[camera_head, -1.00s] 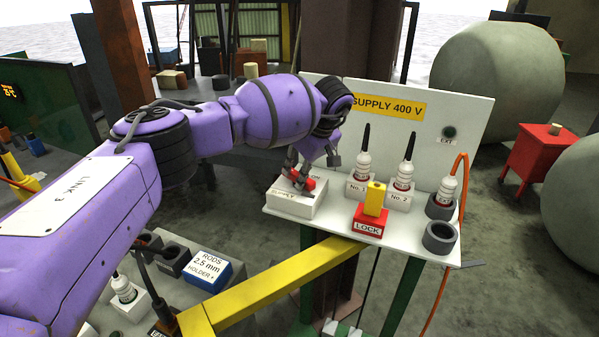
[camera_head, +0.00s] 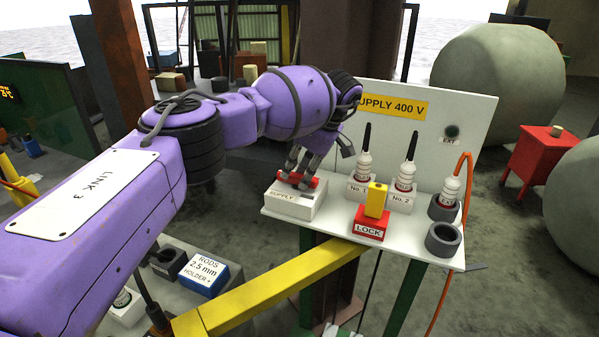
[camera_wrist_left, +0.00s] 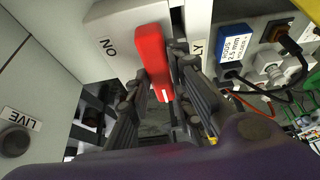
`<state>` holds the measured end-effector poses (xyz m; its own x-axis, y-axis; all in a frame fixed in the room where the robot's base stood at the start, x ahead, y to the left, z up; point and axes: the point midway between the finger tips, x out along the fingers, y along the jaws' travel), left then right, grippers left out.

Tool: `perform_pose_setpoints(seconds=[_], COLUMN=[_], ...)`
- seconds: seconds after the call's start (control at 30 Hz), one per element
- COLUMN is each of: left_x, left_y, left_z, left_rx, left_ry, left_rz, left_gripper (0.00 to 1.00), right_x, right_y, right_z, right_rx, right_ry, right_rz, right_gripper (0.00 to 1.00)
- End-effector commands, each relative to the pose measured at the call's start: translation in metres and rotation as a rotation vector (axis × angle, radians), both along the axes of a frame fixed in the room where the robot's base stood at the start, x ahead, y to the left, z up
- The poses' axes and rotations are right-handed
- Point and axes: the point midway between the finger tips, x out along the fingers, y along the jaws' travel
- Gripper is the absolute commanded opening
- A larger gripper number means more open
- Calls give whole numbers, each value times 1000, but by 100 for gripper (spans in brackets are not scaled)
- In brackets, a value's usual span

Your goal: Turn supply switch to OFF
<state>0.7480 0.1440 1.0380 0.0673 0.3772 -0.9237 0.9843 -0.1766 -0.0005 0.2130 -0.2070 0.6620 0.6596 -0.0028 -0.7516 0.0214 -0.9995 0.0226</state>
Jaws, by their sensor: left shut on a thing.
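The supply switch is a white box (camera_head: 293,203) marked SUPPLY, at the left end of the white shelf, with a red handle (camera_head: 312,183) on it. My left gripper (camera_head: 296,179) comes down on the box from above and is shut on the red handle. In the left wrist view the red handle (camera_wrist_left: 152,52) lies between the two dark fingers (camera_wrist_left: 155,85). The ON lettering (camera_wrist_left: 107,47) shows upside down beside it, and part of the SUPPLY label shows on the other side. The fingers partly hide the handle. My right gripper is not in view.
On the shelf stand a red LOCK block (camera_head: 370,224) with a yellow top, two white plugs marked No. 1 (camera_head: 363,170) and No. 2 (camera_head: 404,178), and dark ring sockets (camera_head: 443,239) at right. The SUPPLY 400 V panel (camera_head: 475,120) rises behind. A yellow beam (camera_head: 280,283) crosses below.

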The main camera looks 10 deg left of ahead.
Motion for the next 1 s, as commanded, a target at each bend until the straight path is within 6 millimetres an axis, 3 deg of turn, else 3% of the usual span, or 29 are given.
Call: perform_pose_setpoints(seconds=[0.2,0.23,0.37,0.77,1.0], left_x=[0,0,0,0,-3], left_y=[-1,-1,-1,-3,-20], left_z=[0,-1,-1,7,48], left_rx=[-2,-3,-2,-1,-2], left_ry=[-1,-1,0,-2,-5], left_rz=[3,3,2,-1,-1], left_gripper=[0,23,39,39,39], right_x=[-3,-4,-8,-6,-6], right_y=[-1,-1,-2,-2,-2], right_z=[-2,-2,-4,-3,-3], right_rx=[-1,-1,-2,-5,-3], right_ry=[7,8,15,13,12], right_rz=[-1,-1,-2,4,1], right_gripper=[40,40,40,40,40])
